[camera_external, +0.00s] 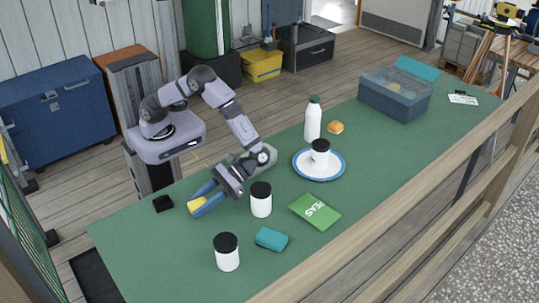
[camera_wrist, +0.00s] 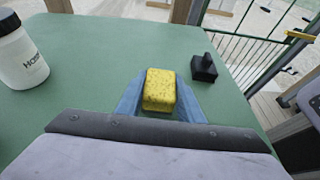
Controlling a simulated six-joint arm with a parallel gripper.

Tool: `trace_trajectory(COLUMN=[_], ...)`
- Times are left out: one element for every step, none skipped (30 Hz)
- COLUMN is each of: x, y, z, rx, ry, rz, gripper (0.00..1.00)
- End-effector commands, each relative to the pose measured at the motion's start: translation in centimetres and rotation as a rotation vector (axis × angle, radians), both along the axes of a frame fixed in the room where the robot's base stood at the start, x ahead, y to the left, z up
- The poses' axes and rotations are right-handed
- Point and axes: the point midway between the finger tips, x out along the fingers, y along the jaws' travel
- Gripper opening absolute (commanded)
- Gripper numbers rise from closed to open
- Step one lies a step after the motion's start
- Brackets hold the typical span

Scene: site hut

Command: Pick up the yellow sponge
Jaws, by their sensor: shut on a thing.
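The yellow sponge (camera_wrist: 159,90) is a small speckled block between the two blue fingers of my gripper (camera_wrist: 160,102) in the wrist view. The fingers touch it on both sides. In the external view my gripper (camera_external: 204,199) is low over the left part of the green table, with the sponge (camera_external: 197,204) showing yellow between its blue fingers. I cannot tell whether the sponge rests on the table or is slightly above it.
A black object (camera_external: 163,203) lies just left of my gripper. White jars with black lids (camera_external: 261,200) (camera_external: 227,252), a teal cloth-like item (camera_external: 271,239) and a green packet (camera_external: 315,210) are to the right. A plate (camera_external: 335,175), bottle (camera_external: 313,121) and blue bin (camera_external: 392,98) stand farther back.

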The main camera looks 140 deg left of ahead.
Motion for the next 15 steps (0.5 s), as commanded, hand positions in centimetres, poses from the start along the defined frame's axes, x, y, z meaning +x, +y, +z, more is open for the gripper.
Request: trace_trajectory(x=[0.0, 0.0, 0.0, 0.0, 0.1, 0.1, 0.0, 0.0, 0.0, 0.0, 0.0, 0.0, 0.0, 0.0, 0.0], y=[0.0, 0.0, 0.0, 0.0, 0.0, 0.0, 0.0, 0.0, 0.0, 0.0, 0.0, 0.0, 0.0, 0.0, 0.0], z=[0.6, 1.0, 1.6, 2.1, 2.6, 3.3, 3.8, 4.3, 5.0, 5.5, 6.0, 6.6, 7.0, 7.4, 7.8], rx=[0.001, 0.001, 0.001, 0.002, 0.002, 0.001, 0.001, 0.002, 0.002, 0.001, 0.002, 0.001, 0.002, 0.002, 0.001], ry=[-0.003, -0.003, -0.006, -0.006, -0.006, -0.006, -0.005, -0.006, -0.006, -0.006, -0.004, -0.005, -0.005, -0.003, -0.003], rz=[0.000, 0.000, 0.000, 0.000, 0.000, 0.000, -0.001, 0.000, 0.000, 0.000, -0.001, -0.001, -0.001, 0.000, 0.000], gripper=[0.13, 0.13, 0.13, 0.13, 0.13, 0.13, 0.13, 0.13, 0.13, 0.13, 0.13, 0.13, 0.13, 0.13, 0.13])
